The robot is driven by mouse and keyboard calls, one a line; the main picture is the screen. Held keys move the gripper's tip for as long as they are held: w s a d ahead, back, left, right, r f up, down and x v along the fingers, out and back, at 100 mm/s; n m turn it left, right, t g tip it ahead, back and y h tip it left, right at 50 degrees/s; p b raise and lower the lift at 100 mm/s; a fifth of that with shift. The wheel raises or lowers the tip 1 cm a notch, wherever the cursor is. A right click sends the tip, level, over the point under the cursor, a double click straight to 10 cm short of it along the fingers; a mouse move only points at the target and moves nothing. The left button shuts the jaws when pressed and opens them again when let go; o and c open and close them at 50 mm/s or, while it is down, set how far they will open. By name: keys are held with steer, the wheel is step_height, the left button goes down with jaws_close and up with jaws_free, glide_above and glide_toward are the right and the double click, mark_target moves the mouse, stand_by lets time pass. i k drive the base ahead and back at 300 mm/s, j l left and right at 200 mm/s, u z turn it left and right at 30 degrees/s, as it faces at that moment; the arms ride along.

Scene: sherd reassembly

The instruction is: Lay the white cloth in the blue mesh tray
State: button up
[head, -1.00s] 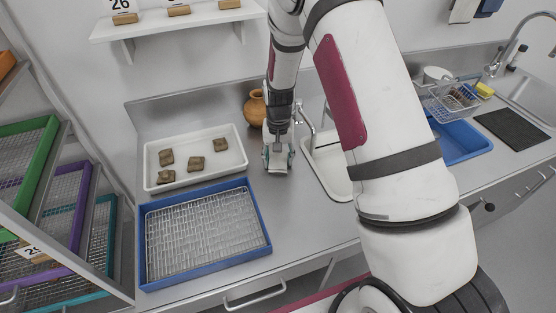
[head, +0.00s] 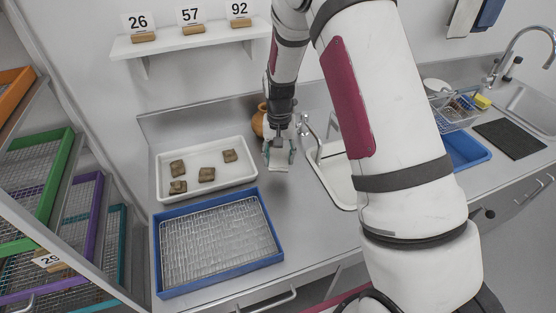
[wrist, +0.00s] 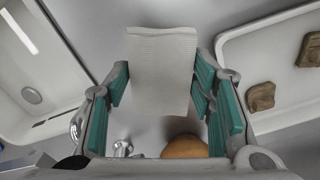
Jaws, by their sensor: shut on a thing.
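The white cloth (wrist: 162,62) hangs between the green-padded fingers of my gripper (wrist: 162,95) in the wrist view. In the head view my gripper (head: 279,153) is shut on the cloth (head: 278,165), above the steel counter, to the right of the white tray. The blue mesh tray (head: 275,232) lies on the counter below and left of the gripper. Its wire mesh floor shows empty.
A white tray (head: 207,194) with several brown sherds (head: 206,174) stands behind the blue tray. An orange-brown pot (head: 258,121) stands partly hidden behind my gripper. A small white sink (head: 335,178) lies to the right. Coloured racked trays (head: 92,225) stand at the left.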

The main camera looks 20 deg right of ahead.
mark_target(217, 239)
steer(key=k+j, duration=0.15)
steer(key=j, duration=0.2)
steer(key=k+j, duration=0.2)
steer(key=j, duration=0.15)
steer(key=k+j, duration=0.15)
steer(key=j, duration=0.2)
